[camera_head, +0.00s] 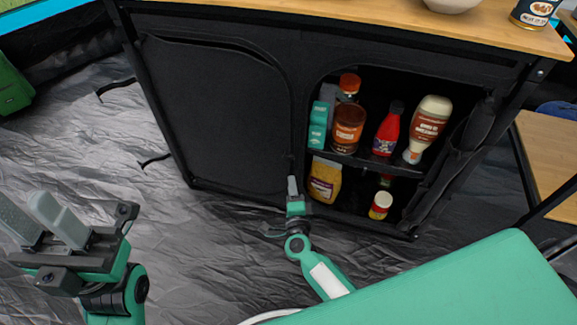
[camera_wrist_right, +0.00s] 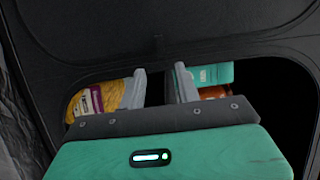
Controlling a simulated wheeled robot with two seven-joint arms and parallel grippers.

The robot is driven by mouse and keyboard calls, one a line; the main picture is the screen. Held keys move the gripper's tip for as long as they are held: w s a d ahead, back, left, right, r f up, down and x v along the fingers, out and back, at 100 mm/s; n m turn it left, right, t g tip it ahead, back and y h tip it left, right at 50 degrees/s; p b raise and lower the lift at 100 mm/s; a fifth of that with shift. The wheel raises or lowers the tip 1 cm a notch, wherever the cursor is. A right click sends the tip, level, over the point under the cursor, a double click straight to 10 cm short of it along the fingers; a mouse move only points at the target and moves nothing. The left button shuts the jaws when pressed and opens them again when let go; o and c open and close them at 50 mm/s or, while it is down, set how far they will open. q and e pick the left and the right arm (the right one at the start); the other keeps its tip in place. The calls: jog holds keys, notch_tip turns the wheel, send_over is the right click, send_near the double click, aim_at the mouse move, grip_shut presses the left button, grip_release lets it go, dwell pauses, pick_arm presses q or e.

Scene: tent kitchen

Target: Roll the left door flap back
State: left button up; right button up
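The left door flap (camera_head: 215,115) is a black fabric panel that hangs flat and closed over the left half of the black cabinet. My right gripper (camera_head: 293,187) is at the flap's lower right edge, by the divider between the two openings. In the right wrist view its fingers (camera_wrist_right: 160,78) are apart, with dark fabric behind the gap; I cannot tell whether they touch it. The flap's fabric shows there above the fingers (camera_wrist_right: 100,25). My left gripper (camera_head: 38,222) is open and empty at the lower left, well away from the cabinet.
The right opening is uncovered and its flap (camera_head: 455,160) is gathered at the right side. Bottles and jars stand on its shelf (camera_head: 400,168) and below. A wooden top (camera_head: 330,12) carries a bowl (camera_head: 452,3) and a can (camera_head: 533,12). Crumpled grey floor (camera_head: 120,150) lies clear at left.

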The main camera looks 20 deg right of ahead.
aim_at(288, 159)
jog(key=b+x, duration=0.2)
jog(key=x, duration=0.7)
jog(key=shift+w+f, duration=0.1)
jog(key=shift+w, duration=0.25)
grip_shut()
